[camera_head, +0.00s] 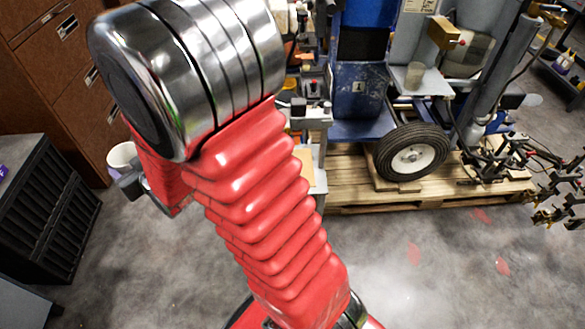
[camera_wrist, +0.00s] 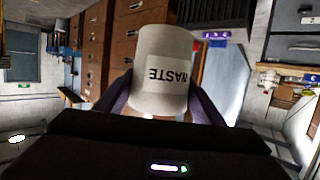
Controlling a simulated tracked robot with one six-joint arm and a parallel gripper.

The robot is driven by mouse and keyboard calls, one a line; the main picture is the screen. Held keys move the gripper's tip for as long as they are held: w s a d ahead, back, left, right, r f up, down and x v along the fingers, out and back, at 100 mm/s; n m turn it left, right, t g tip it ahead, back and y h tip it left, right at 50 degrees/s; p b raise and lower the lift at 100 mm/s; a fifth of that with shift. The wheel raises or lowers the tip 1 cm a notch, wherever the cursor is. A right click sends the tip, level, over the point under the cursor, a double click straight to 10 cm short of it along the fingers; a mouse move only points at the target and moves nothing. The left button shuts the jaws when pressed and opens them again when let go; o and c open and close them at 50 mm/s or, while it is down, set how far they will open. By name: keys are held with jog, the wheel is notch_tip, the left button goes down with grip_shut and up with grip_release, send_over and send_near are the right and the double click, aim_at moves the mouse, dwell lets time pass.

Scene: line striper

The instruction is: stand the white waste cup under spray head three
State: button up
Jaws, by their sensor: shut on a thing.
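The white waste cup (camera_wrist: 160,50) fills the middle of the wrist view, with a label reading WASTE that appears upside down there. My gripper (camera_wrist: 160,100) is shut on the cup, a dark finger on each side. In the head view the white cup (camera_head: 122,156) shows at the left behind my red arm, held at my gripper (camera_head: 132,182), clear of the floor. Most of the gripper is hidden by the arm. The blue and grey line striper (camera_head: 358,90) stands on a wooden pallet at the right. I cannot make out spray head three.
A translucent cup (camera_head: 414,76) stands on the machine's grey ledge. A black tyre (camera_head: 412,152) is at the pallet (camera_head: 350,185) edge. Thin black rods with fittings (camera_head: 510,160) stick out at right. Brown drawers (camera_head: 60,60) and a dark crate (camera_head: 48,215) stand left.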

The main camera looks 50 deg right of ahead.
jog(key=s+d+f+m+h, duration=0.1)
jog(key=s+d+f, duration=0.25)
jog(key=d, duration=0.45)
jog(key=s+d+f+m+h, duration=0.1)
jog(key=s+d+f+h, duration=0.15)
jog(key=d+f, duration=0.45)
jog(key=s+d+f+m+h, duration=0.1)
jog(key=s+d+f, duration=0.15)
jog(key=d, duration=0.75)
jog(key=s+d+f+m+g+h, duration=0.1)
jog(key=s+d+f, duration=0.2)
jog(key=s, duration=0.4)
jog(key=s+d+f+m+g+h, duration=0.1)
jog(key=s+d+f, duration=0.3)
jog(key=s, duration=0.4)
jog(key=s+d+f+m+g+h, duration=0.1)
jog(key=s+d+f+m+h, duration=0.1)
jog(key=s+d, duration=0.3)
jog(key=s+f, duration=0.1)
jog(key=s, duration=0.2)
jog(key=shift+d+f, duration=0.25)
jog(key=shift+f, duration=0.1)
jog(key=w+d, duration=1)
jog(key=w, duration=0.3)
jog(key=shift+w, duration=0.35)
jog(key=shift+d, duration=0.15)
